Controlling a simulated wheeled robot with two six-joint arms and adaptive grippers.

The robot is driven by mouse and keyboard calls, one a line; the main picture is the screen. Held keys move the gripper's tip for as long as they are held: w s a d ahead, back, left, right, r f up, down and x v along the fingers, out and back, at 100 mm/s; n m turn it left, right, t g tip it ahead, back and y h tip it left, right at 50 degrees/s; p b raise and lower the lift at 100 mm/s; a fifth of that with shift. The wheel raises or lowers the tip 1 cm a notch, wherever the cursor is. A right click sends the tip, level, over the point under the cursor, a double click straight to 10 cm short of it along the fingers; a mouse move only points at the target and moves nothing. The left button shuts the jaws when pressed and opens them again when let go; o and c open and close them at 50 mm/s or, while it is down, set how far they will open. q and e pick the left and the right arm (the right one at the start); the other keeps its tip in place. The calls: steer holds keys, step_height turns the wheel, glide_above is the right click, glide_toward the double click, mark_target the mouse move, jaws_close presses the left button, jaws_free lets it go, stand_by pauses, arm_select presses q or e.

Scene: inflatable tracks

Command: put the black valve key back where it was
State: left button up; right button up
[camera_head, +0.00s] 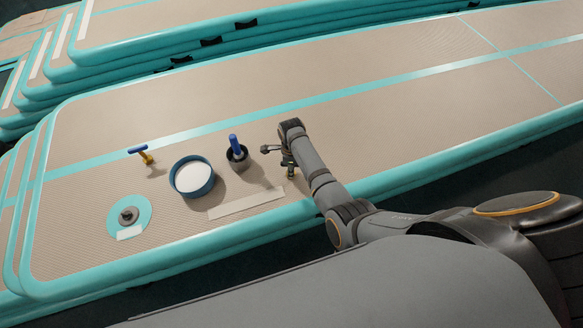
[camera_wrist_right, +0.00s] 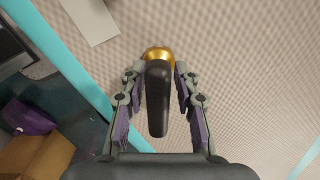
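The black valve key (camera_wrist_right: 157,100) has a black bar handle and a gold collar. In the right wrist view it is between the two fingers of my right gripper (camera_wrist_right: 160,76), handle pointing toward the wrist. The fingers are on both sides of it, with a narrow gap showing beside the handle. In the head view my right gripper (camera_head: 286,160) is low over the near edge of the track, and the arm largely hides the key. A blue-handled valve key with a gold foot (camera_head: 142,155) stands farther left on the track. My left gripper is out of view.
On the beige track (camera_head: 330,105) are a dark cup (camera_head: 238,161) holding a blue-handled tool, a blue bowl (camera_head: 193,190) with a white inside, a turquoise disc (camera_head: 142,207) with a grey hub, and a pale strip (camera_head: 245,204). More tracks are stacked behind. The track's right side is clear.

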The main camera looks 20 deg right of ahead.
steer(key=shift+r, duration=0.2)
step_height(320, 180, up, 12)
steer(key=shift+p, duration=0.85)
